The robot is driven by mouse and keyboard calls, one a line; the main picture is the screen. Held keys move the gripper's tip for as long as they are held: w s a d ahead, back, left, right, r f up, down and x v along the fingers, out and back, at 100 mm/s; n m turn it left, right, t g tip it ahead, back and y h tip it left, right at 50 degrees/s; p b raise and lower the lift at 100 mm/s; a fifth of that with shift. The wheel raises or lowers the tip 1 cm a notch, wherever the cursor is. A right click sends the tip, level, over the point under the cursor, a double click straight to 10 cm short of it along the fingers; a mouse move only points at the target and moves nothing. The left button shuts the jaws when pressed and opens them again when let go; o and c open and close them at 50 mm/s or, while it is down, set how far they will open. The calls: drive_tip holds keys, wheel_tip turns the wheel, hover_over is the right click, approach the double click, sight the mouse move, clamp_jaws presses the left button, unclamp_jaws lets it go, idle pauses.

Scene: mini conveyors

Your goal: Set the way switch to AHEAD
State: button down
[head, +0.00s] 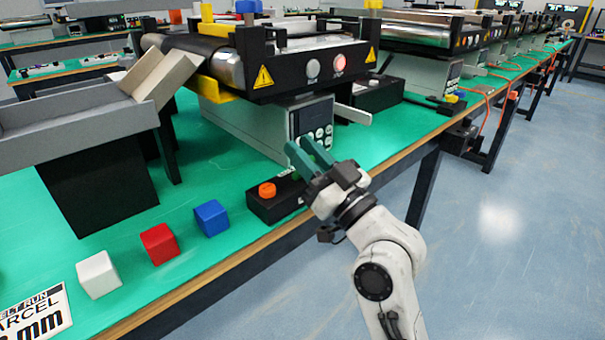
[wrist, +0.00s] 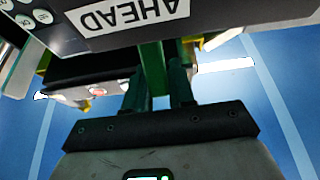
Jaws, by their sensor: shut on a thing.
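My gripper (head: 300,145) is at the front of the near conveyor's grey control unit, its two green fingers close together. The fingers also show in the wrist view (wrist: 157,72), pointing at a dark block. An AHEAD label (wrist: 130,14) sits upside down on that block, just above the fingers. The gripper is shut on a part of the way switch, mostly hidden between the fingers. Which way the switch points cannot be told. A black box (head: 262,208) with an orange knob (head: 267,189) stands left of and below the gripper.
Blue (head: 211,218), red (head: 159,244) and white (head: 98,274) cubes lie on the green table (head: 215,262) to the left. The conveyor (head: 310,72) with two round lamps rises behind the gripper. Open floor (head: 500,230) lies to the right.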

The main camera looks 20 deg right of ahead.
drive_tip(key=shift+s+d+f+t+b, duration=0.15)
drive_tip(key=shift+t+b, duration=0.35)
drive_tip(key=shift+b, duration=0.6)
drive_tip(key=c, duration=1)
unclamp_jaws()
drive_tip(key=shift+c, duration=0.2)
drive_tip(key=shift+s, duration=0.1)
drive_tip(key=b+v, duration=0.3)
drive_tip(key=v, duration=0.7)
drive_tip(key=shift+s+f, duration=0.2)
drive_tip(key=shift+s, duration=0.05)
drive_tip(key=shift+d, duration=0.1)
